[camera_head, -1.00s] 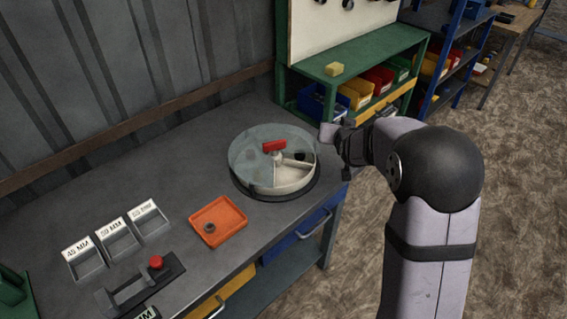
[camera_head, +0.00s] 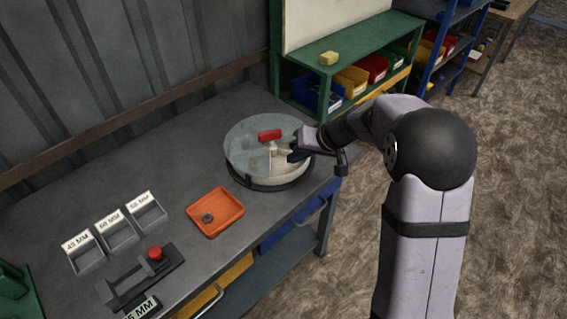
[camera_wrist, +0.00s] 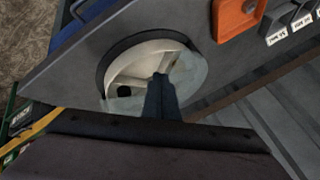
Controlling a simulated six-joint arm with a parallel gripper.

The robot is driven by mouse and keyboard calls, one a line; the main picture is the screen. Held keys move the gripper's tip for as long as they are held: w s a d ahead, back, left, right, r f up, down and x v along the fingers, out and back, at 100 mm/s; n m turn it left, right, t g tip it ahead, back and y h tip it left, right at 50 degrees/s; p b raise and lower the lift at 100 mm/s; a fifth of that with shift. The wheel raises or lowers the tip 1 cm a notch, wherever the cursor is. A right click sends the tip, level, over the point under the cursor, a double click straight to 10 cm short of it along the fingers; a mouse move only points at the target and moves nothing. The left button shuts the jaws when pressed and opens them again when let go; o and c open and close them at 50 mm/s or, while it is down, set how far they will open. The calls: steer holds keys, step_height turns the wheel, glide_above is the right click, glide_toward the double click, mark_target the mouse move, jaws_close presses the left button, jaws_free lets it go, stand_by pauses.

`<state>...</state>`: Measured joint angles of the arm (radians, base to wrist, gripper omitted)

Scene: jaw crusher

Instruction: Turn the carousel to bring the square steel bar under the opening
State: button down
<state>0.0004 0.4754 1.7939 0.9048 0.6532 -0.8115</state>
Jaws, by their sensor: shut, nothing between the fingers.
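The carousel (camera_head: 247,165) is a round drum with pale dividers and a clear bluish cover, standing on the grey bench near its right end. A red handle (camera_head: 269,135) sits on top at its middle. The cover's opening (camera_head: 283,167) faces front right and shows pale compartment floor. My gripper (camera_head: 293,157) is shut and empty, its tips over the right side of the carousel by the opening; I cannot tell whether they touch it. The carousel (camera_wrist: 140,62) also shows in the wrist view, with a dark piece (camera_wrist: 124,93) in one compartment. I cannot make out which piece is the square steel bar.
An orange tray (camera_head: 228,222) with a dark nut-like ring (camera_head: 207,217) lies left of the carousel. Several labelled grey bins (camera_head: 118,237) and a fixture with a red knob (camera_head: 155,254) stand farther left. A green shelf (camera_head: 345,57) stands behind right.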

steer(key=p, duration=0.3)
glide_toward(275, 167)
steer(key=shift+w+a+f, duration=0.15)
steer(key=shift+a+f, duration=1.6)
steer(key=shift+f, duration=0.2)
steer(key=shift+b, duration=0.35)
steer(key=shift+a+f+m+b, duration=0.15)
steer(key=shift+a+m+b, duration=0.15)
steer(key=shift+b, duration=0.15)
steer(key=shift+a+m+t+h+b, duration=0.35)
steer(key=shift+m+t+h+b, duration=0.05)
steer(key=shift+b, duration=0.25)
steer(key=shift+s, duration=0.2)
steer(key=shift+r, duration=0.25)
